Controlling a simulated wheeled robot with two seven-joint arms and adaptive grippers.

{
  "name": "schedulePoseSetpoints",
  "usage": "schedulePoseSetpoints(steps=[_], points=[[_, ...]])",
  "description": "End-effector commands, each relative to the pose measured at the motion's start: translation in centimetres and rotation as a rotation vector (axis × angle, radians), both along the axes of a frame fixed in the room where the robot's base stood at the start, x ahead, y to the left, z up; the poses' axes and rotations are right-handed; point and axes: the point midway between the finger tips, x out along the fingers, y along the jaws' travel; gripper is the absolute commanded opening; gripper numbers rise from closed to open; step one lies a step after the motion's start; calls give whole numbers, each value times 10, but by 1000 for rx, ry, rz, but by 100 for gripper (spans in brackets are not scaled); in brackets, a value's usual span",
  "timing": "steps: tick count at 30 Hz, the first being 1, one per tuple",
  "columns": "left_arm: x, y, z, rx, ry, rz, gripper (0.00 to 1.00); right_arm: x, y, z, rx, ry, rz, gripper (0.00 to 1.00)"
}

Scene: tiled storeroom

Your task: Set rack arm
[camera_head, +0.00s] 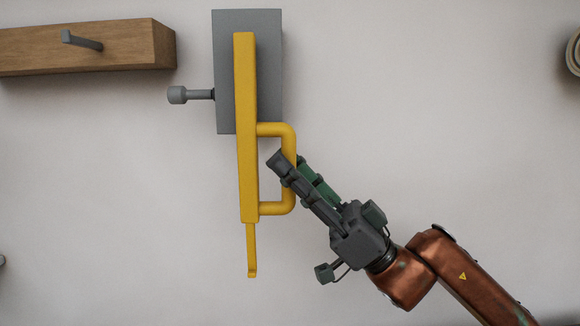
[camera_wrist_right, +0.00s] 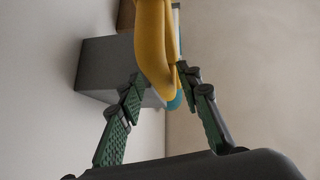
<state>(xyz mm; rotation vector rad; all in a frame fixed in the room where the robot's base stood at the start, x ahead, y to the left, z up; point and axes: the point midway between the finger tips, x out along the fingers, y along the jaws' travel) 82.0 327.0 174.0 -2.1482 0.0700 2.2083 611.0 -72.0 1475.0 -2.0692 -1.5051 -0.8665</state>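The yellow rack arm (camera_head: 246,160) hangs upright in front of a grey wall block (camera_head: 266,70), its thin hooked end (camera_head: 252,255) pointing down. Its yellow D-shaped handle (camera_head: 275,209) sticks out to the right; yellow bars also show in the wrist view (camera_wrist_right: 151,45). My right gripper (camera_head: 290,165) reaches the handle from the lower right, one finger crossing in front of its upright bar. In the wrist view the green-padded fingers (camera_wrist_right: 160,82) are apart, with yellow between and beyond their tips. Firm contact on both sides is not visible. My left gripper is not in view.
A grey knobbed pin (camera_head: 178,95) sticks out left of the block. A wooden beam with a grey peg (camera_head: 81,41) is on the wall at upper left. A round object (camera_head: 573,55) is cut off at the right edge.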

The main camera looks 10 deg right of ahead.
Motion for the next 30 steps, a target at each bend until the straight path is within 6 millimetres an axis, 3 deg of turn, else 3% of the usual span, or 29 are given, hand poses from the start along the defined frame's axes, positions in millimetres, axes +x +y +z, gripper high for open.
schedulePoseSetpoints(steps=[8, 21, 30], points=[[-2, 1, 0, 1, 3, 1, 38, -1, -7, -9, -1, 3, 0, 32], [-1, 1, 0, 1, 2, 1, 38, -18, -62, -66, -1, 3, -1, 32], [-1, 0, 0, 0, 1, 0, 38, -25, -80, -84, -1, 1, -1, 32]])
